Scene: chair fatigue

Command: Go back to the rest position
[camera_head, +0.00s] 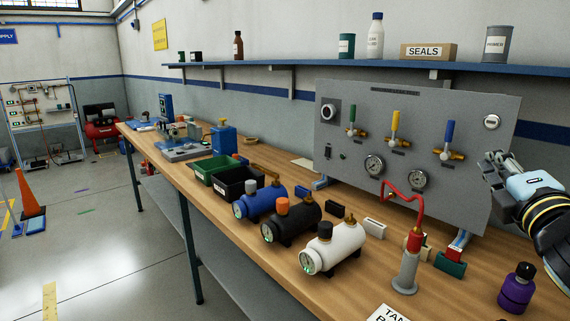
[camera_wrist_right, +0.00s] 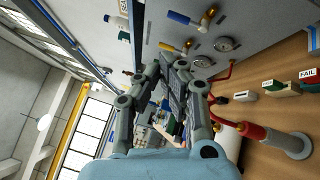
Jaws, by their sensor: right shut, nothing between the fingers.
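My right gripper (camera_head: 492,165) is at the right edge of the head view, in front of the right end of the grey valve panel (camera_head: 350,155) and above the workbench. Its fingers are shut and hold nothing. In the right wrist view the gripper (camera_wrist_right: 165,70) shows from behind, with the panel (camera_wrist_right: 245,20) and bench beyond it. My left gripper is in neither view.
The bench (camera_head: 290,255) holds blue (camera_head: 258,202), black (camera_head: 290,222) and white (camera_head: 333,248) tanks, a grey stand with a red hose (camera_head: 407,265), and a purple bottle (camera_head: 517,290). A shelf (camera_head: 400,68) with bottles and cans runs above. An orange cone (camera_head: 30,200) stands on the open floor.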

